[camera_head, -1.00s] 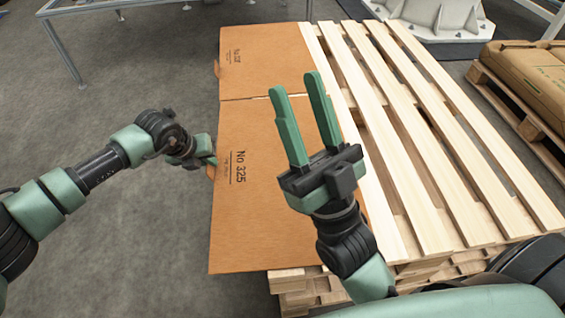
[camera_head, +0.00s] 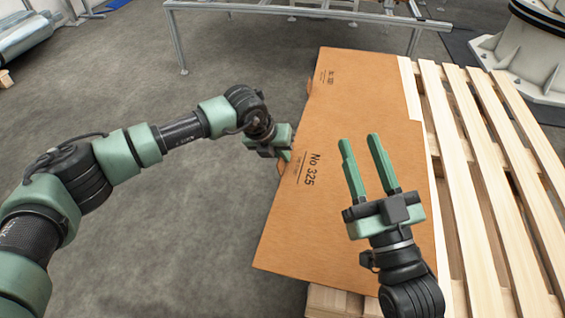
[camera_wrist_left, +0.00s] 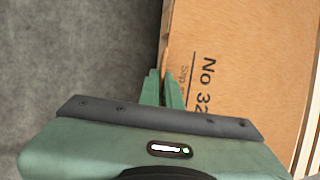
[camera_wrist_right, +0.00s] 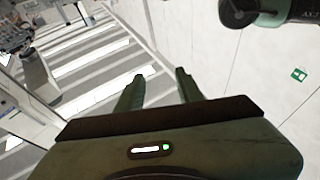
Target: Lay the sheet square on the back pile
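A thin orange-brown cardboard sheet (camera_head: 335,215), printed "No 325", lies over the left part of the slatted wooden pallet stack (camera_head: 465,235). Similar board with the same kind of print (camera_head: 350,80) shows farther back; I cannot tell a clear seam between the two. My left gripper (camera_head: 287,155) is at the sheet's left edge. In the left wrist view its fingers (camera_wrist_left: 161,90) are nearly together, with the sheet's edge between them. My right gripper (camera_head: 360,150) is open and empty, its fingers raised in front of the sheet; its wrist view shows nothing between the fingers (camera_wrist_right: 157,92).
Bare pallet slats (camera_head: 515,160) run along the right side. A metal frame table (camera_head: 300,10) stands behind, and a white machine base (camera_head: 525,55) is at the back right. Grey floor (camera_head: 150,240) on the left is clear.

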